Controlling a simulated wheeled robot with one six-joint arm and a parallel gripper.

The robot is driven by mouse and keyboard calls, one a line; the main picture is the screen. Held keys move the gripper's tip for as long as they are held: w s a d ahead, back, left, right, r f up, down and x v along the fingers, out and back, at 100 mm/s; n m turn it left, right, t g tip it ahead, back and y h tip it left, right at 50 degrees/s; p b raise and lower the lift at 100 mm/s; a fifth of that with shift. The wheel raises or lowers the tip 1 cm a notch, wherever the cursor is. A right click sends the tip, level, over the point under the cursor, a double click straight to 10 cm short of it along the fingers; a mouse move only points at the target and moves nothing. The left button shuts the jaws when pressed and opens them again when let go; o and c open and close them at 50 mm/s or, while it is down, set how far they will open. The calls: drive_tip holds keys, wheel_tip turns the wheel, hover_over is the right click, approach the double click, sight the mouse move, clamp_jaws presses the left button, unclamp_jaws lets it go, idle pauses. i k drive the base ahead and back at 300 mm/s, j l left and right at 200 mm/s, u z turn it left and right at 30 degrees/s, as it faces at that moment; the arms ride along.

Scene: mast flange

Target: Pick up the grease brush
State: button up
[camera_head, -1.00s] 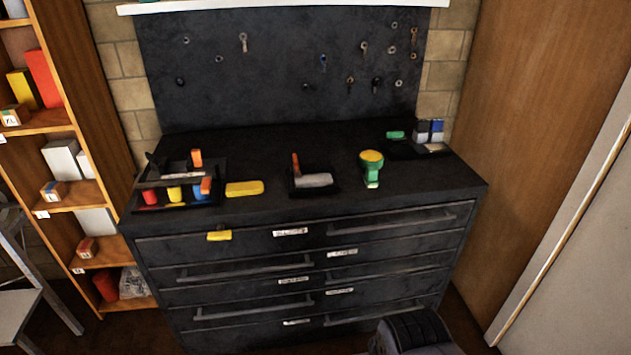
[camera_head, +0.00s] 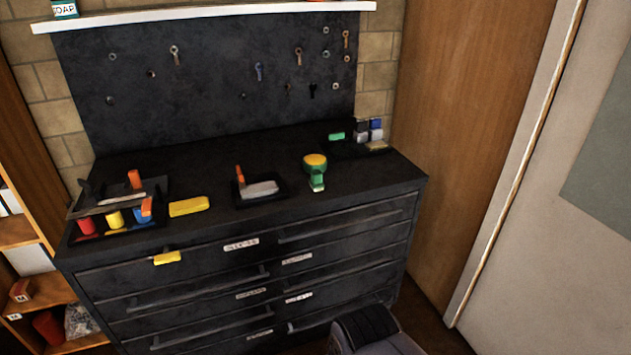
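No thing is clearly recognisable as the grease brush. A small black tray (camera_head: 280,197) at the middle of the dark cabinet top holds a pale grey piece (camera_head: 260,189) and an upright orange-handled item (camera_head: 240,174), which could be a brush; its lower end is hidden. More orange handles (camera_head: 135,179) show at the black caddy (camera_head: 75,243) on the left. My gripper is not in view; only a dark rounded part, probably of my arm, shows at the bottom.
On the cabinet top (camera_head: 215,160) lie a yellow block (camera_head: 189,206), a green-and-yellow item (camera_head: 315,168) and a green piece (camera_head: 336,136) near small boxes (camera_head: 368,128). A pegboard (camera_head: 210,80) stands behind. Bare top separates the items. A wooden panel (camera_head: 465,130) stands at right.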

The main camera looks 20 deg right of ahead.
sight(316, 180)
drive_tip(key=i+l+u, duration=0.1)
drive_tip(key=i+l, duration=0.15)
drive_tip(key=i+l+u, duration=0.15)
drive_tip(key=i+l, duration=0.15)
drive_tip(key=l, duration=0.15)
drive_tip(key=i+l+u, duration=0.1)
drive_tip(key=l, duration=0.3)
drive_tip(key=i+l+u, duration=0.15)
drive_tip(key=i+l, duration=0.2)
drive_tip(key=i+l+u, duration=0.1)
drive_tip(key=l, duration=0.4)
drive_tip(key=i, duration=0.1)
